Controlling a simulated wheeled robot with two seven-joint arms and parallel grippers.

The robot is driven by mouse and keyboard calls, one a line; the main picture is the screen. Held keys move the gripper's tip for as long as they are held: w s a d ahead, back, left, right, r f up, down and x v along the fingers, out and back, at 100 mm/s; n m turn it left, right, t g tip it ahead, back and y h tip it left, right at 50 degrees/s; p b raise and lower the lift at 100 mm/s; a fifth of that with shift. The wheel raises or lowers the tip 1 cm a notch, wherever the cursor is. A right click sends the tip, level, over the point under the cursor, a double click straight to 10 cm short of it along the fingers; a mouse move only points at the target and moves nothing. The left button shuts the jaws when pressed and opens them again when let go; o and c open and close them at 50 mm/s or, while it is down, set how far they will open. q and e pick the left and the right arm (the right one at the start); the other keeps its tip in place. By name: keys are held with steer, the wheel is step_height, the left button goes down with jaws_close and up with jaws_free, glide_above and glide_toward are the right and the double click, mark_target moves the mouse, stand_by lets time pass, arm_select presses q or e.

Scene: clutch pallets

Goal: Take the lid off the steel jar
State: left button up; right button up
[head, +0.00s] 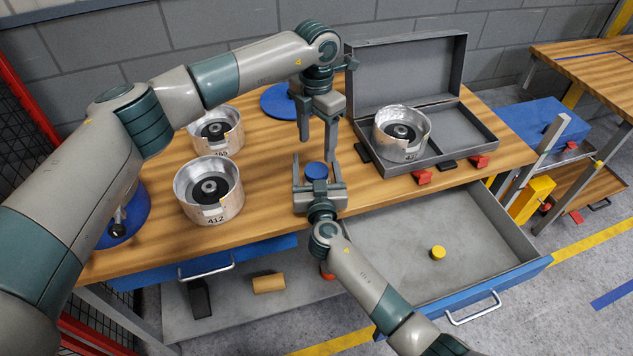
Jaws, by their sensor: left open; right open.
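A small round blue top (316,170), which looks like the lid, shows between the fingers of my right gripper (317,164). The jar body under it is mostly hidden by that gripper, so I cannot tell its steel side. My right gripper is open, low over the table's front edge, with one finger on each side of the blue top. Whether the fingers touch it I cannot tell. My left gripper (317,146) is open and empty, pointing down just above the blue top.
Metal housings (209,190) (217,131) stand left on the wooden table (262,150); another housing (402,133) sits in an open grey case (470,135). A blue disc (278,101) lies behind my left gripper. An open drawer (470,240) with a yellow piece (438,252) juts out front right.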

mark_target(317, 170)
steer(key=shift+w, duration=0.1)
jaws_close()
stand_by(0.3)
arm_select(q)
steer(key=m, duration=0.9)
steer(key=shift+f, duration=0.1)
steer(key=shift+f, duration=3.9)
